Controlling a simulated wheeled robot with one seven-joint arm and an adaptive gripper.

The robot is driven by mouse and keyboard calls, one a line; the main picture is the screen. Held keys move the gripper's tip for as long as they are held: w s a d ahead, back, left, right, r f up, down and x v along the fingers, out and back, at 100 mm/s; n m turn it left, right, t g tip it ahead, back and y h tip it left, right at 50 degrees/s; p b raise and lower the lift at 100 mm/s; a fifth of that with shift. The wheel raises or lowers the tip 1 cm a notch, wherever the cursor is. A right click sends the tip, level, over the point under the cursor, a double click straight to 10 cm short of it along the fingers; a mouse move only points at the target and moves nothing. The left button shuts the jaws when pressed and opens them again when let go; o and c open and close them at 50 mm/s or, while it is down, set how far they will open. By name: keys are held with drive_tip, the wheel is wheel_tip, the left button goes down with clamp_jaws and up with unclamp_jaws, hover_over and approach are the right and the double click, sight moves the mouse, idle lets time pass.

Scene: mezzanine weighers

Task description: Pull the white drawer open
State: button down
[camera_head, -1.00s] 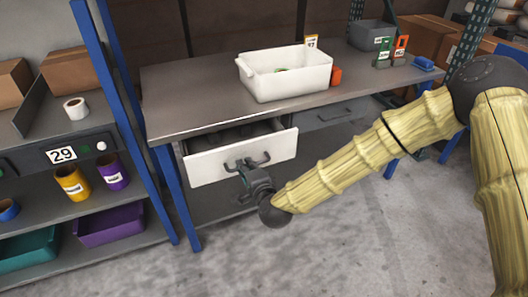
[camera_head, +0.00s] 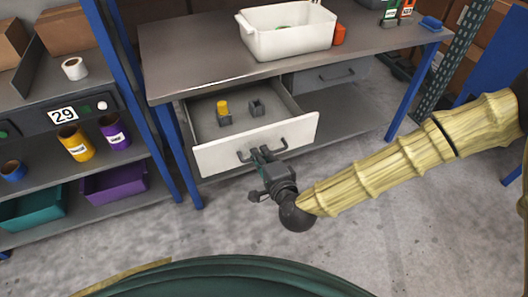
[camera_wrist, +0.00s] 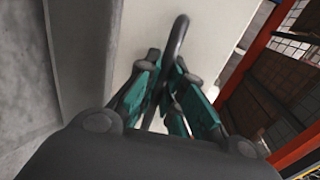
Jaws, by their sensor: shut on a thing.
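The white drawer (camera_head: 215,158) under the grey workbench stands well open in the head view. Its inside shows a yellow-topped item (camera_head: 222,107) in a small grey holder and another small grey holder (camera_head: 257,107). My gripper (camera_head: 262,155) is at the drawer front, shut on the dark bar handle (camera_head: 284,146). In the wrist view the teal-padded fingers (camera_wrist: 165,90) close around the handle (camera_wrist: 178,38), with the white drawer front (camera_wrist: 220,40) behind it. The fingers hide part of the handle.
A white bin (camera_head: 290,40) and an orange item (camera_head: 339,35) stand on the workbench (camera_head: 190,50). A grey closed drawer (camera_head: 330,76) is to the right. A shelf with yellow (camera_head: 76,145) and purple (camera_head: 115,133) cups is at left.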

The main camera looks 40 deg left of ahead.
drive_tip(key=c, duration=1.5)
unclamp_jaws()
drive_tip(key=v, duration=1.2)
drive_tip(key=shift+f, duration=0.1)
